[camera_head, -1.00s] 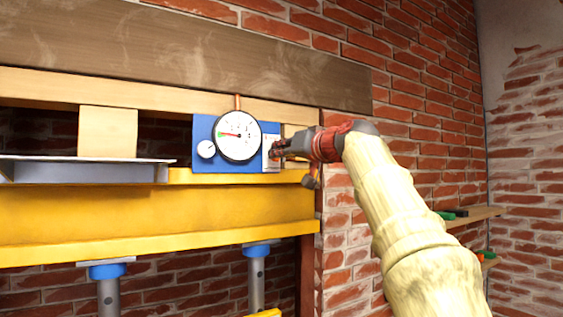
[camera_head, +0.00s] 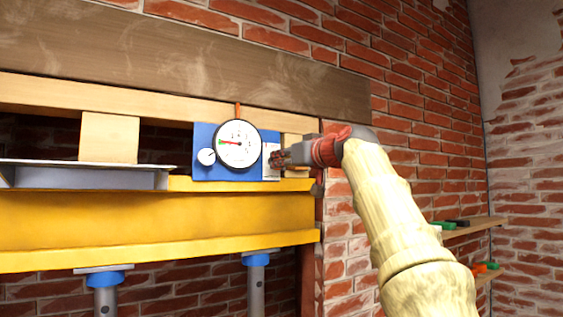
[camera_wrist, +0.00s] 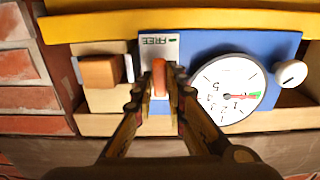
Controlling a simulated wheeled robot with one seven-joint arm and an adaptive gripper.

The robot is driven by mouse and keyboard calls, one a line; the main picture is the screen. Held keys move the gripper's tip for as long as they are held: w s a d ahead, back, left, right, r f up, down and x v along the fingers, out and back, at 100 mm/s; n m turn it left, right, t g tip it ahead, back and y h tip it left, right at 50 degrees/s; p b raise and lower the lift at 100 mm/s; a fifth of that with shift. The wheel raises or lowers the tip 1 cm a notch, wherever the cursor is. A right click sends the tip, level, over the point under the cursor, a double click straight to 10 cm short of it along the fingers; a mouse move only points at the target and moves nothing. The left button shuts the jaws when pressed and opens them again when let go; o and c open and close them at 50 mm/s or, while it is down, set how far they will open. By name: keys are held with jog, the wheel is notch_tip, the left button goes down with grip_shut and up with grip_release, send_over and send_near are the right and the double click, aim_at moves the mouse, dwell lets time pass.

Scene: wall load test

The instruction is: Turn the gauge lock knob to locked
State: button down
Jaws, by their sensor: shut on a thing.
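The blue gauge panel (camera_head: 225,174) carries a round white gauge (camera_head: 239,144), also in the wrist view (camera_wrist: 228,90). My gripper (camera_head: 277,157) is at the pale label plate (camera_head: 270,149) right of the gauge. In the wrist view my gripper (camera_wrist: 160,92) is shut on the orange lock knob (camera_wrist: 159,72), one finger on each side. The knob's long side runs up and down in that picture, in line with the word FREE on the plate (camera_wrist: 146,54).
A yellow beam (camera_head: 150,220) runs below the panel, on posts with blue tops (camera_head: 256,259). A wooden plank (camera_head: 210,55) lies above. A wooden block (camera_wrist: 101,71) is beside the plate. Small shelves (camera_head: 470,227) with tools are at the right.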

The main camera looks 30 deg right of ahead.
jog(key=shift+f, duration=0.15)
jog(key=c, duration=1.8)
grip_release()
jog(key=shift+s, duration=0.1)
jog(key=s, duration=1.1)
jog(key=shift+s+d, duration=0.2)
jog(key=shift+s, duration=0.2)
